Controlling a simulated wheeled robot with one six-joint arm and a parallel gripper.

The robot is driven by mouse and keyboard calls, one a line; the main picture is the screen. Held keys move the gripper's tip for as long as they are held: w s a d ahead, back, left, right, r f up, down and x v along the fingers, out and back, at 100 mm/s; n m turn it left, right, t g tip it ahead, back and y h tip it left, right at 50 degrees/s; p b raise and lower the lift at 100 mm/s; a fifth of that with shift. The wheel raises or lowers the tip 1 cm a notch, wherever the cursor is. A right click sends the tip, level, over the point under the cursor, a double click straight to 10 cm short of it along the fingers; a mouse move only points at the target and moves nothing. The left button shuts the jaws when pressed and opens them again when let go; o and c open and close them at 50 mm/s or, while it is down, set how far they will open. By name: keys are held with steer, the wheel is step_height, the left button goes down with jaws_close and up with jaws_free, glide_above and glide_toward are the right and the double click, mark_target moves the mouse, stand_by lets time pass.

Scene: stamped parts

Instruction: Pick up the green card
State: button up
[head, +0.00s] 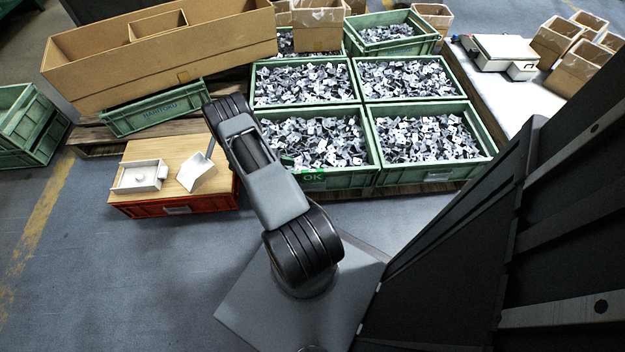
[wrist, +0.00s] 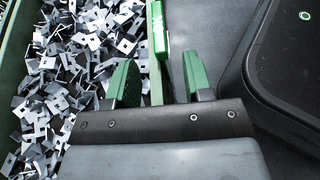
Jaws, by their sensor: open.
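The green card (head: 314,179) with pale OK lettering is at the front rim of the front-left green bin (head: 352,179) of metal parts. In the wrist view the card (wrist: 160,32) shows as a narrow upright green piece along the bin's edge. My gripper (wrist: 160,76) is open, with one green-padded finger on each side of the line of the card and bin wall. The card's face is seen steeply from above there, and whether a finger touches it cannot be told.
More green bins of stamped parts (head: 425,135) stand behind and to the right on a pallet. A red crate (head: 180,205) with a wooden top bears a white tray (head: 138,177) and a white bent piece (head: 196,174) at left. Open floor lies front left.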

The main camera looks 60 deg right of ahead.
mark_target(309, 171)
steer(key=shift+b+x, duration=0.9)
steer(key=shift+x, duration=2.4)
steer(key=shift+c, duration=0.4)
jaws_close()
